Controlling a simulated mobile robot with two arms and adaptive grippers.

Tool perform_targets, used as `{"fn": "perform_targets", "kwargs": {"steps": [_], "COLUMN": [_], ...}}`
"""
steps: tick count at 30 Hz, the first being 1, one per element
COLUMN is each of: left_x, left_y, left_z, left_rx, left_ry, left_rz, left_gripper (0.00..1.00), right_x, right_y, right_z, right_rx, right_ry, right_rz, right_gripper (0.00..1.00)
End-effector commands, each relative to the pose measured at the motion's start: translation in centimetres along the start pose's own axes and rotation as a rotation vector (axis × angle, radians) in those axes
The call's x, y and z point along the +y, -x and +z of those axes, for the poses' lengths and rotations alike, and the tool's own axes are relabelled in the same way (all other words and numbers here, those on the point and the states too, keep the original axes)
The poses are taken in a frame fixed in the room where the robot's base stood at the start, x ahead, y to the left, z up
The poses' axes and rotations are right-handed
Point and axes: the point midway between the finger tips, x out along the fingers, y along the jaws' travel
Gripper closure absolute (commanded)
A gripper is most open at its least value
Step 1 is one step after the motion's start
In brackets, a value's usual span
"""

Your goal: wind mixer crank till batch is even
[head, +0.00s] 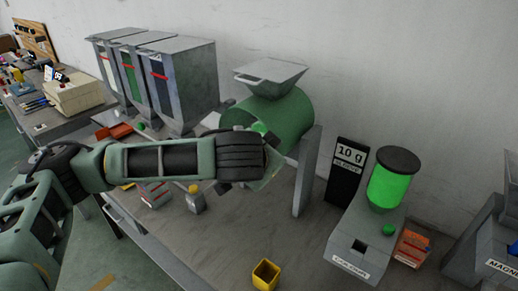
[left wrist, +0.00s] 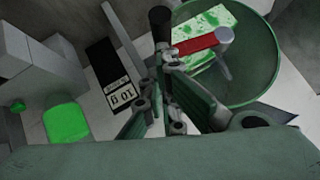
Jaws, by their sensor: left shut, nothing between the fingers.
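The mixer is a green drum (head: 295,112) with a grey hopper (head: 270,74) on top, in the middle of the head view. In the left wrist view its round end (left wrist: 262,75) shows a pale window (left wrist: 208,22) with uneven bright green blotches. A red crank bar (left wrist: 197,46) runs from a grey hub (left wrist: 225,36) to a black handle (left wrist: 159,22). My left gripper (left wrist: 172,65) is shut and empty, its fingertips close beside the handle; I cannot tell whether they touch. In the head view my left arm hides the crank. My right gripper is not in view.
A dispenser with a green jar (head: 390,182) and a black "10 g" sign (head: 346,170) stand right of the mixer. Grey bins (head: 175,80) stand to its left. A yellow cup (head: 265,275) sits at the front. The table (head: 230,235) between is mostly clear.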

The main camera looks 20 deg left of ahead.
Motion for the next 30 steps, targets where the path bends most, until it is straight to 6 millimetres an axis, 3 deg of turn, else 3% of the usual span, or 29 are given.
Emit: {"fn": "perform_targets", "kwargs": {"steps": [12,30], "left_x": [1.4,1.5], "left_y": [-1.6,-1.8], "left_z": [1.6,1.8], "left_rx": [-0.003,0.0], "left_ry": [0.002,0.002], "left_rz": [0.002,0.0], "left_gripper": [1.0,1.0], "right_x": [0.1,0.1], "right_y": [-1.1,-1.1], "right_z": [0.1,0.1], "right_rx": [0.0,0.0], "right_ry": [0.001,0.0], "right_rz": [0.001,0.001], "right_gripper": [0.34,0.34]}}
